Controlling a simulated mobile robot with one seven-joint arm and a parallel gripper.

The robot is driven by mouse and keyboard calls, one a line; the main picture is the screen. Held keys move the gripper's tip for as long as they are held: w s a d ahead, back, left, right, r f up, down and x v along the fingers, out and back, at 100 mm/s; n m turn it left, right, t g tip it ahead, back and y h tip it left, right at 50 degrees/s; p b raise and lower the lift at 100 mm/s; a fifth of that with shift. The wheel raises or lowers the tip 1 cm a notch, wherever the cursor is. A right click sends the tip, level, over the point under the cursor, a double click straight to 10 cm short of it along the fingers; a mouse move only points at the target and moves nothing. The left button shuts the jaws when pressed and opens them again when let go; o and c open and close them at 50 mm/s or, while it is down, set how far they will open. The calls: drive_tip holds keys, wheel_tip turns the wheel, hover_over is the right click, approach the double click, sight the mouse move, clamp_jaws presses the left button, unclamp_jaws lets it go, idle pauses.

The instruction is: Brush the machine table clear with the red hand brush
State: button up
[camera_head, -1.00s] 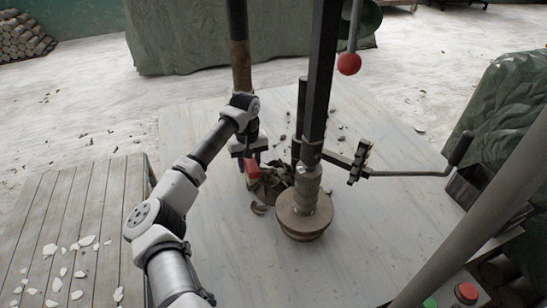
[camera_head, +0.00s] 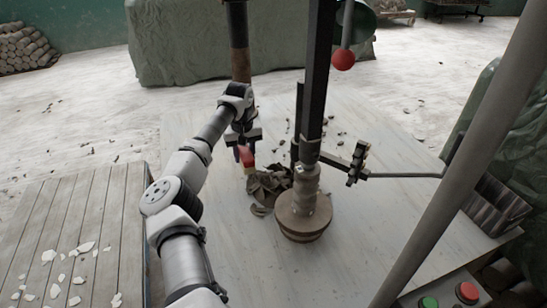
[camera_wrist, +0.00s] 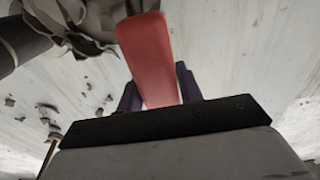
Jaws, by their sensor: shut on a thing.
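My gripper (camera_head: 243,144) is shut on the red hand brush (camera_head: 247,157) and holds it over the pale machine table (camera_head: 350,245), left of the dark vertical post. In the wrist view the brush (camera_wrist: 148,60) sits between the purple fingers and points away from me; its bristles are not clear there. A crumpled dark brown heap (camera_head: 268,187) lies on the table just below and right of the brush. Several small dark trimmings (camera_head: 331,129) lie scattered behind the post. I cannot tell whether the brush touches the table.
The post ends in a round clay-coloured base (camera_head: 303,216) on the table. A crank arm (camera_head: 400,175) reaches right from the post, and a red ball knob (camera_head: 343,60) hangs high. A slatted bench (camera_head: 85,215) with white chips stands left. The table front is clear.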

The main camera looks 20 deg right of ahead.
sight(250, 167)
wheel_tip(250, 167, down, 2)
drive_tip(key=shift+s+f, duration=0.1)
drive_tip(key=shift+s, duration=0.05)
drive_tip(key=shift+s+d+p, duration=0.15)
drive_tip(key=shift+s+p, duration=0.55)
drive_tip(key=shift+s, duration=1.55)
drive_tip(key=shift+s+d+f, duration=0.1)
drive_tip(key=shift+s+d, duration=0.05)
drive_tip(key=shift+s, duration=1.35)
drive_tip(key=shift+s+d+f, duration=0.1)
drive_tip(key=shift+s, duration=1.4)
